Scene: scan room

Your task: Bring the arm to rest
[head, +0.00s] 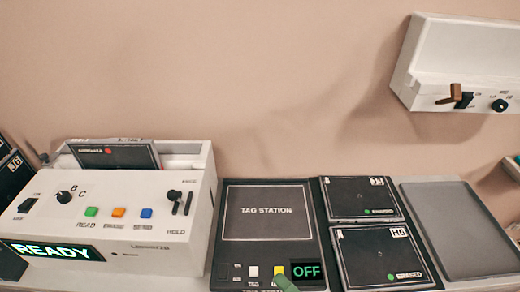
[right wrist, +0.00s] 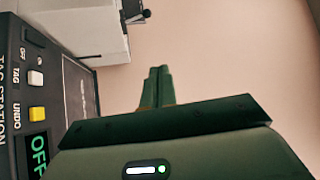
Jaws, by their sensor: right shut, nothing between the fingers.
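My right gripper (head: 285,284) shows only as a green tip at the bottom edge of the head view, by the yellow button of the tag station (head: 230,242). In the right wrist view its two green fingers (right wrist: 157,84) are together with nothing between them. They point towards the bare wall. The tag station's display (head: 308,271) reads OFF. My left gripper is in neither view.
A white reader box (head: 205,200) with a READY display stands at the left, a dark cassette in its top. Two dark cassettes (head: 362,198) (head: 383,258) lie right of the station. A grey tray (head: 450,225) is beside them. A white wall unit (head: 460,60) hangs upper right.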

